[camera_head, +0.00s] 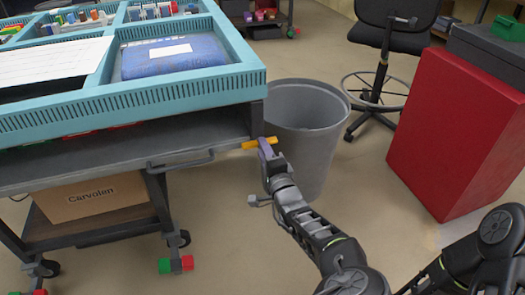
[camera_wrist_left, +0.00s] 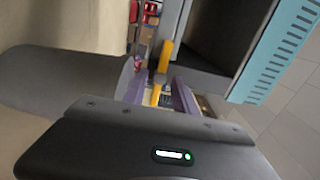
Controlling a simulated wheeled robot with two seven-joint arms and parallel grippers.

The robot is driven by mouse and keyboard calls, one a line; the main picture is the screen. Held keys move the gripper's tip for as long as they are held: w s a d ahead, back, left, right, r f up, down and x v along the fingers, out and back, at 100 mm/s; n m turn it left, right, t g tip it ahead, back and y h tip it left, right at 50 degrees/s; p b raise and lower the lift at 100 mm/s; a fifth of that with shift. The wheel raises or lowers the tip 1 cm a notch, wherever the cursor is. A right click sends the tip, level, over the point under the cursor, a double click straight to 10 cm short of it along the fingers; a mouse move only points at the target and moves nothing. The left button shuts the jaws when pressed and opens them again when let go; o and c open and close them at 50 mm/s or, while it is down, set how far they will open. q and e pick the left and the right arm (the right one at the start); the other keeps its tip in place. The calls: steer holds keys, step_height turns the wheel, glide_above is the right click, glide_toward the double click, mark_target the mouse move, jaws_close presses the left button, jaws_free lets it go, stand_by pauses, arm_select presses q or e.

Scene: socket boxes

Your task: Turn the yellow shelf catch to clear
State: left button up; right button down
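The yellow shelf catch (camera_head: 250,144) is at the front right corner of the cart's grey shelf, by the dark corner post. In the head view it lies roughly level, across the shelf's edge. My left gripper (camera_head: 267,149) is at the catch, its purple fingers reaching up to it. In the left wrist view the yellow catch (camera_wrist_left: 165,57) runs between the purple fingertips of my left gripper (camera_wrist_left: 157,92). The fingers stand apart, with gaps beside the yellow part; contact is not clear. My right gripper is out of view.
The blue tray (camera_head: 190,92) with bins sits above the grey shelf (camera_head: 130,150). A cardboard box (camera_head: 95,198) is on the lower shelf. A grey bin (camera_head: 310,125) stands close behind my left gripper. A red cabinet (camera_head: 450,130) and a chair are to the right.

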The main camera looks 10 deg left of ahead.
arm_select(q)
steer(key=shift+w+a, duration=0.3)
steer(key=shift+w, duration=0.2)
steer(key=shift+c, duration=0.2)
jaws_close()
